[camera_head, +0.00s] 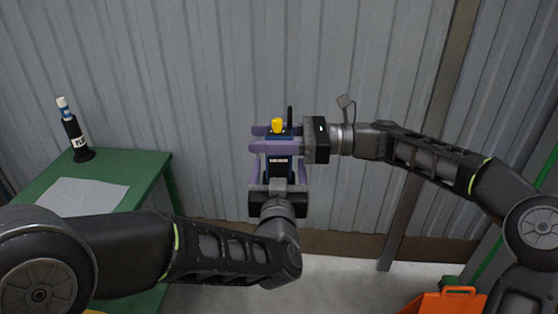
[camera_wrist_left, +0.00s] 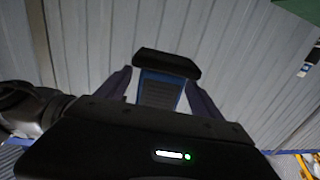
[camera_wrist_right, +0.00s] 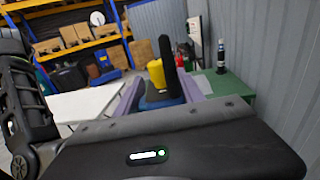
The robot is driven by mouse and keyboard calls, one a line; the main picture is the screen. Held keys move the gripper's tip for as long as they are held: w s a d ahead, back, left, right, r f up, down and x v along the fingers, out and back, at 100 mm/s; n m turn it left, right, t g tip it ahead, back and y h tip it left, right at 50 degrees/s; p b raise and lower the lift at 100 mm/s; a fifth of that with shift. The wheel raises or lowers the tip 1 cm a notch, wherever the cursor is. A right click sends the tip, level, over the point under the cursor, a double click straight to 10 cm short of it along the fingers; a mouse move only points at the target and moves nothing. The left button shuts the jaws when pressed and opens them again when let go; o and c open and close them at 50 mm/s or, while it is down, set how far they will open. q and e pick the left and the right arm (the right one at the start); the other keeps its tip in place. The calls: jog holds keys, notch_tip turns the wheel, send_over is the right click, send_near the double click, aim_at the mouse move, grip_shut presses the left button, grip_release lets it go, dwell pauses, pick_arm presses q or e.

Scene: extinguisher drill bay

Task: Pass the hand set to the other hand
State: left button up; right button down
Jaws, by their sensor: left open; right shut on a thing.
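The hand set (camera_head: 279,166) is a dark blue and black radio with a yellow knob and a black aerial on top. It is upright in the air in front of the wall. My right gripper (camera_head: 262,139) comes in from the right and is shut on its upper part. My left gripper (camera_head: 278,172) is below, pointing up, with its open purple fingers on either side of the lower body. The hand set's blue-edged body shows between the fingers in the left wrist view (camera_wrist_left: 160,92). Its knob and aerial show in the right wrist view (camera_wrist_right: 156,74).
An orange container (camera_head: 447,303) is at the lower right. A corrugated wall stands behind. Shelves with boxes (camera_wrist_right: 75,36) show in the right wrist view.

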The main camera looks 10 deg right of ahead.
aim_at(279, 160)
pick_arm(q)
jog(key=shift+w+d, duration=0.15)
jog(key=shift+w, duration=1.35)
pick_arm(e)
jog(key=shift+r, duration=0.1)
pick_arm(q)
grip_shut()
jog(key=shift+r, duration=0.1)
pick_arm(e)
jog(key=c, duration=0.6)
grip_release()
jog(key=shift+c, duration=0.2)
jog(key=shift+d, duration=0.15)
jog(key=s+d, duration=0.1)
jog(key=d, duration=1)
jog(key=shift+s+d, duration=0.2)
jog(key=shift+d, duration=0.15)
